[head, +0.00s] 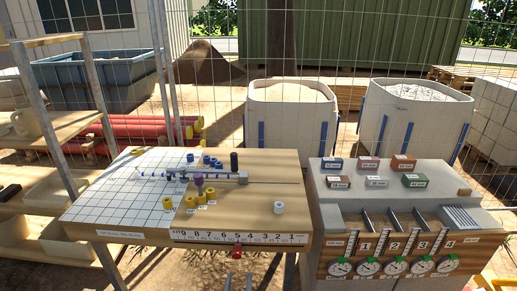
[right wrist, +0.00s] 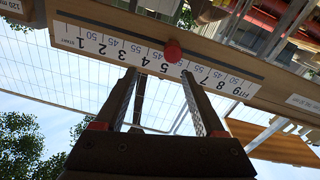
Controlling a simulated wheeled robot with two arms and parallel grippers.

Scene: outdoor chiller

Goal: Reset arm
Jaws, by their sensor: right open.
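A small model arm (head: 212,176) lies across the board in the head view, with a blue-and-white rod pointing left over the white grid. A black upright knob (head: 234,161) and a purple piece (head: 198,180) are beside it. A red knob (head: 237,251) sits on the numbered scale (head: 280,238) at the board's front edge, near the scale's middle. My right gripper (right wrist: 159,74) is open and empty in the right wrist view. The red knob (right wrist: 172,51) is just beyond its fingertips, between their lines; I cannot tell whether they touch. My left gripper is not in view.
Blue and yellow pegs stand on the board (head: 260,170), with a white one (head: 278,207) at its right. A grey console (head: 335,190) with coloured blocks and dials stands close on the right. A metal post and shelves are at left; wire fencing is behind.

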